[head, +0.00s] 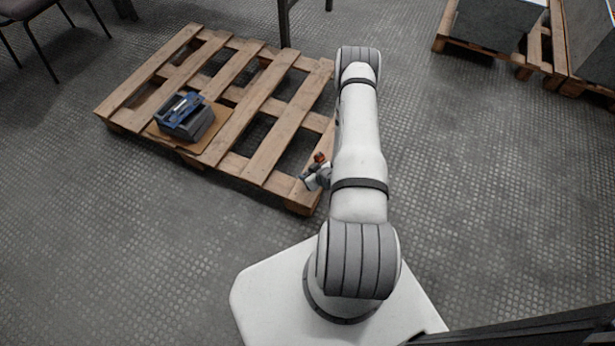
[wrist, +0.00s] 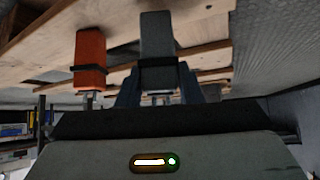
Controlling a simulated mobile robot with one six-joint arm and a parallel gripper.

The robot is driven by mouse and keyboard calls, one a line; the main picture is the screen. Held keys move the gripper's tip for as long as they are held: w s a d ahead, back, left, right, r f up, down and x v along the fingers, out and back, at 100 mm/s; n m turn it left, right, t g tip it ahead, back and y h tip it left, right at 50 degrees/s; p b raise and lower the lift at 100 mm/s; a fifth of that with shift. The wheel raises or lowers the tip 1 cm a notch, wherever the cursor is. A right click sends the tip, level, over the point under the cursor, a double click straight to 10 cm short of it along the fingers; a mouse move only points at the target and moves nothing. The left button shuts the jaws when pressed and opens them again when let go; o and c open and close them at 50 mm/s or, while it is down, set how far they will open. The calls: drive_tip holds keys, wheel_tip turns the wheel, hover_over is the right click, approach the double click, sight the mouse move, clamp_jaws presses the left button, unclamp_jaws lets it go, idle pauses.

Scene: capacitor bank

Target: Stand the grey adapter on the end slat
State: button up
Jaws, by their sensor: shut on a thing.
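In the wrist view, my gripper (wrist: 158,85) is shut on the grey adapter (wrist: 158,40), a dark grey block between the two blue fingers. Its far end lies against or just short of the pale wood of a slat (wrist: 215,15); I cannot tell if they touch. An orange piece (wrist: 90,55) with a black band and a metal tip is beside it, apart from it. In the head view, my gripper (head: 316,177) is low at the pallet's right end slat (head: 312,190), with the orange piece (head: 319,157) next to it. I cannot make out the grey adapter there.
The wooden pallet (head: 262,150) has open gaps between its slats. A dark case with a blue top (head: 186,120) stands on a brown board (head: 219,124) at its left. Chairs (head: 40,35) are at top left, other loaded pallets (head: 530,50) at top right. The floor between is clear.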

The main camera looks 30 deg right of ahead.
drive_tip(key=shift+f, duration=0.6)
drive_tip(key=shift+f, duration=0.2)
drive_tip(key=o, duration=1)
